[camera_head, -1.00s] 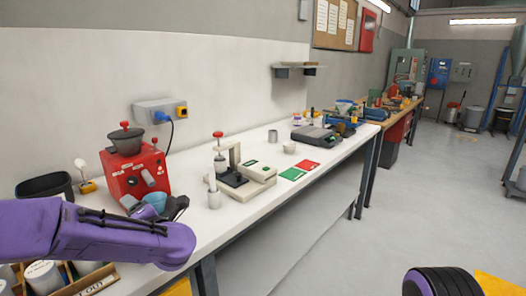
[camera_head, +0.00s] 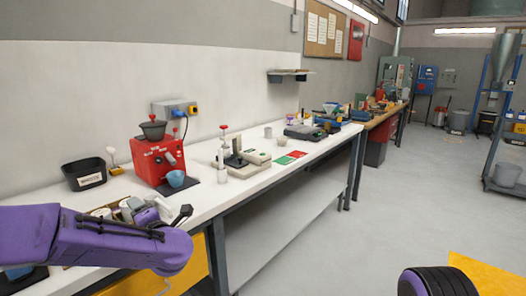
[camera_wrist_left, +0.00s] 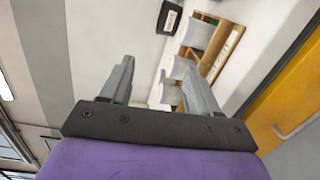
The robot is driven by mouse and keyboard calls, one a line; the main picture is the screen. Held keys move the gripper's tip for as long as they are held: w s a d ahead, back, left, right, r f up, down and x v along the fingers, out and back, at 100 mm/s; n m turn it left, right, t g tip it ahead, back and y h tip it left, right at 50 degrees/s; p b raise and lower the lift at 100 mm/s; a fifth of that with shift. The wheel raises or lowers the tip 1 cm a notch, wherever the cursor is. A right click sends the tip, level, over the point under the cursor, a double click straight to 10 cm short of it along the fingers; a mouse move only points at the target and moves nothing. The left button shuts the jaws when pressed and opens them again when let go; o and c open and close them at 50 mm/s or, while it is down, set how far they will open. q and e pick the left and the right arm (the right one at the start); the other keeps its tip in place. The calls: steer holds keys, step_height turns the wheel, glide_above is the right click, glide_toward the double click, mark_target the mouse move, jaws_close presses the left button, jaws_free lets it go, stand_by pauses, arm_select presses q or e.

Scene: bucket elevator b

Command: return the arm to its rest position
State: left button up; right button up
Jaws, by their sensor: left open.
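My left arm (camera_head: 100,238) is purple and reaches in from the left in the head view, above the near end of the white bench (camera_head: 215,195). In the left wrist view my left gripper (camera_wrist_left: 158,75) is open, with its two grey fingers apart and nothing held between them. Past the fingers, a wooden crate (camera_wrist_left: 228,52) with pale jars shows, apart from them. My right gripper is not in view.
On the bench stand a black bin (camera_head: 84,174), a red grinder (camera_head: 157,162) with a blue cup (camera_head: 176,179), and a press device (camera_head: 235,156). A yellow cabinet front (camera_wrist_left: 298,92) is below the bench edge.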

arm_select(q)
steer(key=s+d+f+m+h, duration=0.2)
steer(key=s+f+m+h, duration=0.2)
steer(key=f+m, duration=0.55)
steer(key=s+d+f+m+h, duration=0.25)
steer(key=s+f+m, duration=0.25)
steer(key=f, duration=0.9)
steer(key=s+a+f+m+g, duration=0.1)
steer(key=s+f+m+g, duration=0.1)
steer(key=s+f, duration=0.4)
steer(key=s+f+m+g+h, duration=0.1)
steer(key=s+f+g, duration=0.3)
steer(key=s, duration=1)
steer(key=s+a+f+m+g+h, duration=0.1)
steer(key=s+f+m+g, duration=0.2)
steer(key=s+f, duration=0.5)
steer(key=s+m, duration=0.1)
steer(key=s, duration=0.1)
steer(key=shift+s+a+f, duration=0.15)
steer(key=shift+s+a, duration=0.15)
steer(key=shift+s, duration=0.1)
steer(key=shift+h, duration=0.25)
